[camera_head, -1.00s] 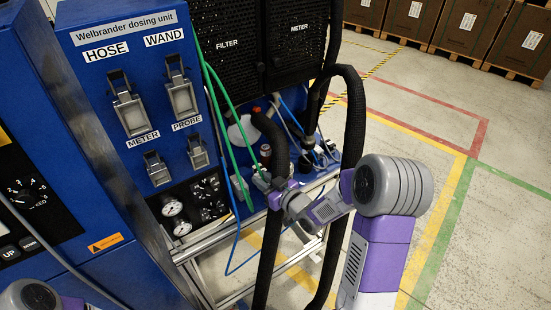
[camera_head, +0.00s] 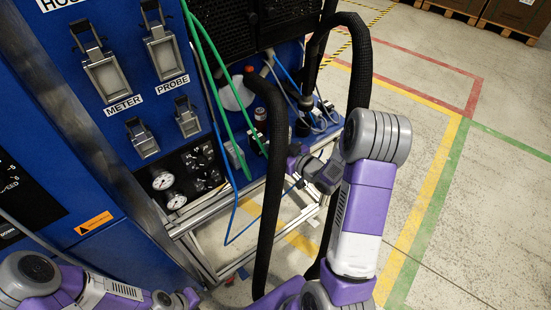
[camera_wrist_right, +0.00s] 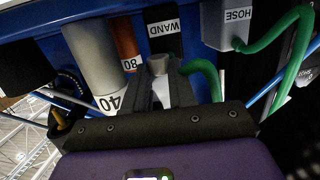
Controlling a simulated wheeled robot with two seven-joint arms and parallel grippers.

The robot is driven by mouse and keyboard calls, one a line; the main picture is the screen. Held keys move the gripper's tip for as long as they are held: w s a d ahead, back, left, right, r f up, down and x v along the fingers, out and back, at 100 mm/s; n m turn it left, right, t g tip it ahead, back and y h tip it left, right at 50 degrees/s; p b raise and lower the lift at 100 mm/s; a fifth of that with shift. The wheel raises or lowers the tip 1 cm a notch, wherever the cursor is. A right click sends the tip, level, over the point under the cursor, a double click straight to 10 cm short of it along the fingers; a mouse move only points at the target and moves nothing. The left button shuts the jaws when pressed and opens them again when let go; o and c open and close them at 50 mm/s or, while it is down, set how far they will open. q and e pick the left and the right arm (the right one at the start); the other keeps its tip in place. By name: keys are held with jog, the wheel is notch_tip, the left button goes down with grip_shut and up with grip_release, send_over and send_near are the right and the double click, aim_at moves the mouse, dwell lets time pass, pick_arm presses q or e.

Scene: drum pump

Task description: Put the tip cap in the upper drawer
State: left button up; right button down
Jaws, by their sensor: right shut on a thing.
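In the right wrist view my right gripper (camera_wrist_right: 160,88) is shut on a small grey piece (camera_wrist_right: 158,65), which looks like the tip cap. It is held between the dark fingertips, just below the label WAND. In the head view my right arm reaches to the hoses at the blue unit, but its fingers are hidden there. I cannot make out a drawer in either view. My left arm shows at the bottom left of the head view; its gripper does not show.
The blue dosing unit (camera_head: 75,125) stands at left with its latches and gauges. Black hoses (camera_head: 268,190) and green hoses (camera_head: 215,75) hang close to my right arm. A metal frame (camera_head: 200,207) stands below. The floor (camera_head: 480,220) at right is clear.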

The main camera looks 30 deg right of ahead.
aim_at(275, 160)
notch_tip(275, 160, down, 5)
jog(key=shift+r+b, duration=0.1)
jog(key=shift+b, duration=0.65)
jog(key=shift+r, duration=0.1)
jog(key=shift+f, duration=0.2)
jog(key=c, duration=1.4)
grip_release()
jog(key=o, duration=0.5)
jog(key=shift+c, duration=0.2)
jog(key=shift+r, duration=0.15)
